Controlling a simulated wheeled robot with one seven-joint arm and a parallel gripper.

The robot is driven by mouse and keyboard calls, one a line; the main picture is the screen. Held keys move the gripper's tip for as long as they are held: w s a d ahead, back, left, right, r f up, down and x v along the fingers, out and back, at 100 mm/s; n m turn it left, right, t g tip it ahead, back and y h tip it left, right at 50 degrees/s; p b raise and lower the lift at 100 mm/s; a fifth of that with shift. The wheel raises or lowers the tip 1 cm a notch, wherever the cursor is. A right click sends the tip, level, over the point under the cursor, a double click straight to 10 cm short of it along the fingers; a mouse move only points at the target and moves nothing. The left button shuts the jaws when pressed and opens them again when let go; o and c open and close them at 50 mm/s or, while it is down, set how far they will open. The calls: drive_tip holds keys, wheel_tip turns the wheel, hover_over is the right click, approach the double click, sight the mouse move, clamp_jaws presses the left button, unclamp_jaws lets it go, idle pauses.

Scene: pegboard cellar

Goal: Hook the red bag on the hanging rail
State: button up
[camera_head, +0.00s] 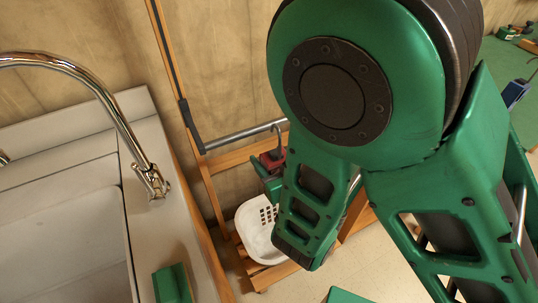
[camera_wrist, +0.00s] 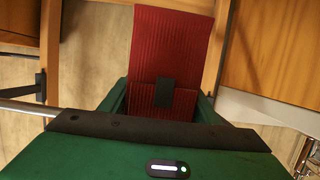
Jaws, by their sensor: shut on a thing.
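The red bag (camera_wrist: 172,45) fills the upper middle of the wrist view, ribbed, with a dark piece (camera_wrist: 165,92) on its face between my fingers. My gripper (camera_wrist: 160,104) is shut on it. In the head view only a small part of the red bag (camera_head: 272,159) shows beside my green arm, just below the hanging rail (camera_head: 238,135). A grey hook (camera_head: 279,133) rises above the bag at the rail's right part; I cannot tell whether it rests on the rail. The rail (camera_wrist: 22,107) also shows at the left of the wrist view, partly hidden by my gripper.
A wooden rack (camera_head: 206,190) carries the rail, with a white basket (camera_head: 262,238) on its low shelf. A sink (camera_head: 65,240) with a chrome tap (camera_head: 130,137) stands left. A green object (camera_head: 172,284) lies on the counter. My arm hides much of the right side.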

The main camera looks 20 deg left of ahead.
drive_tip(key=shift+s+a, duration=0.25)
drive_tip(key=shift+a, duration=0.05)
drive_tip(key=shift+w+a, duration=0.8)
drive_tip(key=shift+a, duration=0.2)
drive_tip(key=shift+w+a, duration=0.75)
drive_tip(key=shift+a, duration=0.25)
drive_tip(key=shift+w+a, duration=0.8)
drive_tip(key=shift+a, duration=0.2)
drive_tip(key=shift+a+f, duration=0.1)
drive_tip(key=shift+f, duration=1.85)
drive_tip(key=o, duration=1.4)
drive_tip(key=shift+v, duration=5.25)
